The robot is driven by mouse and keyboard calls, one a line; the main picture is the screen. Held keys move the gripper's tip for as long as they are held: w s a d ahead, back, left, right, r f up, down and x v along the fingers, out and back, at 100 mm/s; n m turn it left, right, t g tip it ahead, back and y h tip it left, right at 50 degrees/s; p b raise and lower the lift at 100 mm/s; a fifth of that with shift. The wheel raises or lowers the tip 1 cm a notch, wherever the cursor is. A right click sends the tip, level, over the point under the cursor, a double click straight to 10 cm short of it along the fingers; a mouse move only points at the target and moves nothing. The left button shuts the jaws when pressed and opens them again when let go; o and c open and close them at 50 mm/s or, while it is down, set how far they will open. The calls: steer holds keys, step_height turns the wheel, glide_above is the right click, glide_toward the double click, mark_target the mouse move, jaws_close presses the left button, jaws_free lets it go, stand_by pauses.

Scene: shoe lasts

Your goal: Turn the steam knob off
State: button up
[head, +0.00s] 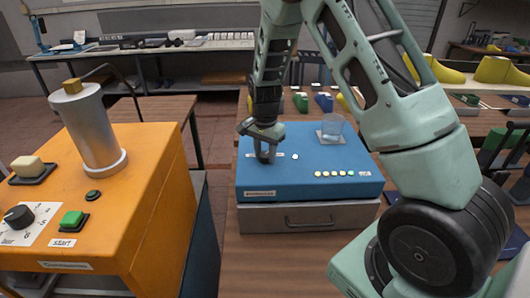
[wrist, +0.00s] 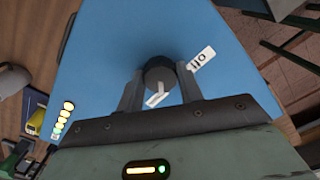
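The steam knob (wrist: 159,73) is a dark round knob on a blue machine (head: 320,155). In the wrist view a white pointer piece on it points down and slightly left. A white label (wrist: 201,59) marked with a bar and a ring lies on the blue top to the knob's upper right. My gripper (head: 265,156) reaches down to the machine's left side and hides the knob in the head view. In the wrist view my gripper (wrist: 160,80) has one finger on each side of the knob, with no clear gap, and appears shut on it.
A clear cup (head: 331,128) stands on the blue top, and several lit buttons (head: 335,173) line its front right. Left is an orange machine (head: 150,190) with a metal cylinder (head: 90,125), a dial (head: 18,216) and a green start button (head: 72,219). Shoe lasts (head: 492,69) stand at the back right.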

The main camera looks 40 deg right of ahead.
steer(key=shift+n, duration=0.3)
steer(key=n+b, duration=0.2)
steer(key=n, duration=0.1)
steer(key=n+b, duration=0.1)
steer(key=n, duration=0.4)
steer(key=shift+d, duration=0.1)
steer(key=n+b, duration=0.1)
steer(key=n, duration=0.8)
steer(key=shift+r, duration=0.1)
steer(key=shift+n, duration=0.3)
stand_by(0.3)
steer(key=o, duration=1)
